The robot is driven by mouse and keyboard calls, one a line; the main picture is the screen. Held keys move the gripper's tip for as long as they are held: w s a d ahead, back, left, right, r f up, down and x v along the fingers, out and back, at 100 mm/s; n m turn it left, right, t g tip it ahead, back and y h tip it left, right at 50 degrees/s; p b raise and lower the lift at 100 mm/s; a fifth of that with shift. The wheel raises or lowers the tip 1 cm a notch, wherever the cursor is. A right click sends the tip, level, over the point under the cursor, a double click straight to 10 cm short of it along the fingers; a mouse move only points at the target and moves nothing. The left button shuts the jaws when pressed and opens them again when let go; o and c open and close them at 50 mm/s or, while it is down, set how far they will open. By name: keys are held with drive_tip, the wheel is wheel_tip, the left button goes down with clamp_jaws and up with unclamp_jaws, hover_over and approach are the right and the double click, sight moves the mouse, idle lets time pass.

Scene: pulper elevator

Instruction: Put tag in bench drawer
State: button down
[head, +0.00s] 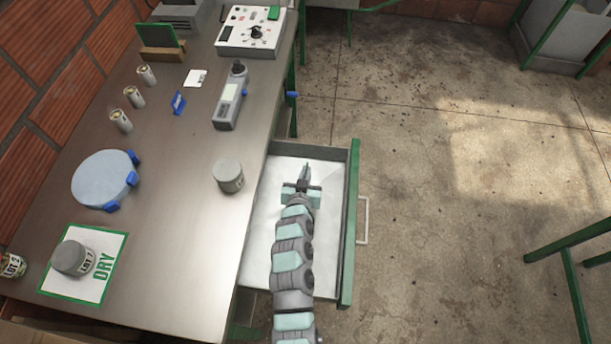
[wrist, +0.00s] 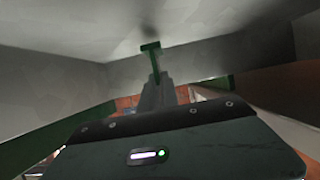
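My gripper (head: 304,173) is inside the open bench drawer (head: 258,228), pointing down over its pale bottom. In the wrist view its fingers (wrist: 154,88) are close together, with a small green T-shaped piece (wrist: 150,47) at their tips. This looks like the tag seen edge-on, held just off the drawer bottom, where a dark shadow shows. In the head view the piece is hidden by my gripper. The drawer has grey walls, a green front (head: 350,215) and a pale handle (head: 363,220).
Open floor lies right of the drawer. Green legs (head: 575,270) stand farther right.

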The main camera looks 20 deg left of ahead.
drive_tip(key=shift+f, duration=0.7)
drive_tip(key=shift+f, duration=0.15)
drive_tip(key=c, duration=1.6)
unclamp_jaws()
